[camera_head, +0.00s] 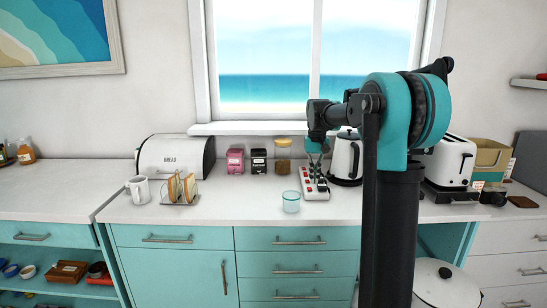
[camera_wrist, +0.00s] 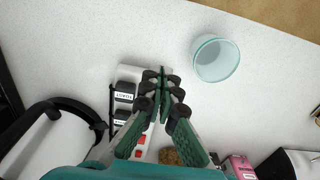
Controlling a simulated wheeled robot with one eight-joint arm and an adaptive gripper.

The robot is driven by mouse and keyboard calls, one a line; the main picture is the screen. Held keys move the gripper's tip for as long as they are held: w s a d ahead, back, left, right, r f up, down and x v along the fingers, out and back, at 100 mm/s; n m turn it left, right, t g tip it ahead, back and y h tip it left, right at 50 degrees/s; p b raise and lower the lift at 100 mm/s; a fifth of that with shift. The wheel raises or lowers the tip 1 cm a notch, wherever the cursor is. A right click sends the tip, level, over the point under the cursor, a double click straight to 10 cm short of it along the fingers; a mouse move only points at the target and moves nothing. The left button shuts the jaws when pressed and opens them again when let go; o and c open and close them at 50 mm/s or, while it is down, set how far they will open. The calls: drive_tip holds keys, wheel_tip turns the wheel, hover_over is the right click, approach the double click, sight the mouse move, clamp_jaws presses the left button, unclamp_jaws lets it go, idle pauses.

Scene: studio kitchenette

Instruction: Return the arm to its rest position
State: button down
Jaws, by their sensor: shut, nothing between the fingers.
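My arm is stretched out over the counter (camera_head: 240,208), with its upper links bent forward. My gripper (camera_head: 317,162) points down above the white power strip (camera_head: 314,190) with red switches. In the wrist view my gripper (camera_wrist: 162,78) has its green-padded fingers together, with nothing between them. The power strip (camera_wrist: 130,73) with labelled plugs lies just beyond and beside the fingers there. I cannot tell whether the fingertips touch it.
A kettle (camera_head: 344,160) stands right of the strip, and a glass (camera_head: 291,202) stands left of it. Pink (camera_head: 235,161) and black (camera_head: 259,161) boxes and a jar (camera_head: 283,157) stand behind. A toaster (camera_head: 449,161) is farther right. A mug (camera_head: 139,189) and toast rack (camera_head: 180,190) stand left.

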drive_tip(key=s+d+f+t, duration=0.1)
drive_tip(key=s+f, duration=0.6)
drive_tip(key=s, duration=0.3)
drive_tip(key=s+d+f+t, duration=0.1)
drive_tip(key=s+f, duration=0.6)
drive_tip(key=s, duration=0.4)
drive_tip(key=s+d+f+t, duration=0.2)
drive_tip(key=s+f, duration=0.5)
drive_tip(key=s, duration=0.4)
drive_tip(key=shift+s, duration=0.1)
